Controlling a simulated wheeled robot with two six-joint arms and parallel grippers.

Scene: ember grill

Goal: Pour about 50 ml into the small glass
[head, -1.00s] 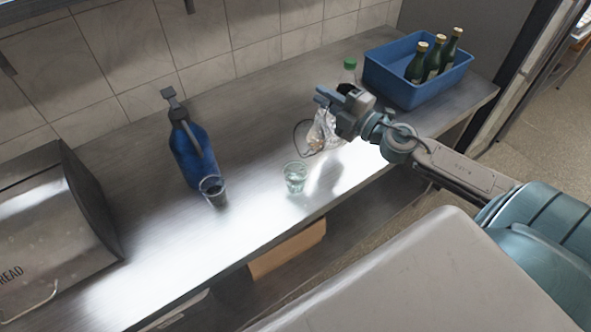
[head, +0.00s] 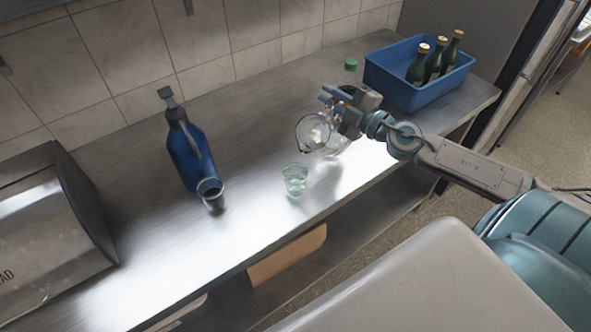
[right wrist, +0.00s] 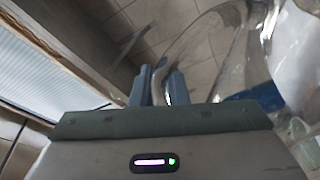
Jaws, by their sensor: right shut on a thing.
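The small glass (head: 295,181) stands upright on the steel counter, in the middle of the head view. Whether it holds liquid is hard to tell. My right gripper (head: 340,103) is shut on a clear glass jug (head: 313,133), which is tilted with its mouth to the left. The jug is above the counter, up and to the right of the small glass in the picture. In the right wrist view, the fingers (right wrist: 160,86) close around the jug's curved handle, with the clear jug body (right wrist: 225,50) to the right. No stream is visible. My left gripper is out of view.
A second, darker glass (head: 211,194) stands in front of a blue siphon-like bottle (head: 190,155). A steel bread box (head: 50,225) is at the left. A blue crate (head: 420,92) with dark bottles and a green-capped bottle (head: 350,67) are at the back right.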

